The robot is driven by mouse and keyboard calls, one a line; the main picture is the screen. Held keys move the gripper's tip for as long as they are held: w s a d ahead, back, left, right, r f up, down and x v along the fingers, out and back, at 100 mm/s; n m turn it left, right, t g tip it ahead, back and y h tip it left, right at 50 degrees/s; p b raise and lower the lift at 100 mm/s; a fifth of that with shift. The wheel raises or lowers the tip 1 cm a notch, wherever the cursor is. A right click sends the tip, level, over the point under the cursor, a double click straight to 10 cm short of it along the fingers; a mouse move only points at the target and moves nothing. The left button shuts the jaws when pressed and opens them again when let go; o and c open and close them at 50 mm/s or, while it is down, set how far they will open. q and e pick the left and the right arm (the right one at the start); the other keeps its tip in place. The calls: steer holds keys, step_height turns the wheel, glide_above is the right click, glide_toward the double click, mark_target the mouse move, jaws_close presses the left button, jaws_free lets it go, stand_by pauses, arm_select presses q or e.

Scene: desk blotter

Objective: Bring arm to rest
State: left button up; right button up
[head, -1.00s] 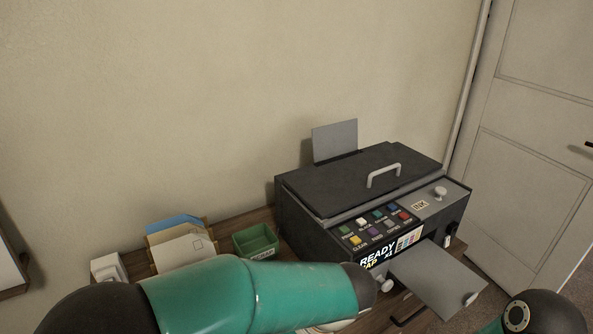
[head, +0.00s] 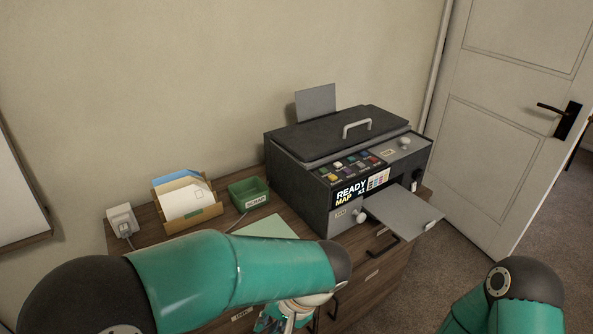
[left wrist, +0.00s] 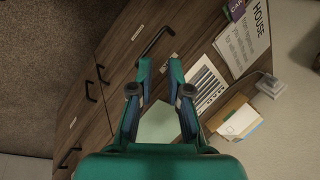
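My left arm (head: 230,270) reaches in from the left across the front of the desk in the head view. My left gripper (left wrist: 159,72) is open and empty in the left wrist view, its two fingers apart over the dresser's wooden front edge. In the head view the gripper is mostly hidden behind the arm. My right arm (head: 510,300) shows at the lower right. Its gripper is out of the picture.
A dark printer (head: 290,190) with its tray (head: 400,212) out stands at the right of the dresser. A green bin (head: 247,192), a letter holder (head: 192,222) and a pale green sheet (head: 265,228) lie left of it. A door (head: 500,120) stands at right.

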arm_select(q)
steer(key=s+a+f+n+h+p, duration=0.2)
steer(key=s+a+f+h+p, duration=0.1)
steer(key=f, duration=0.6)
steer(key=s+a+f+n+h+p, duration=0.2)
steer(key=s+a+f+h+p, duration=0.2)
steer(key=s+f+h+p, duration=0.1)
steer(key=shift+s+f+h, duration=0.6)
steer(key=shift+s+f, duration=0.65)
steer(key=shift+f, duration=0.65)
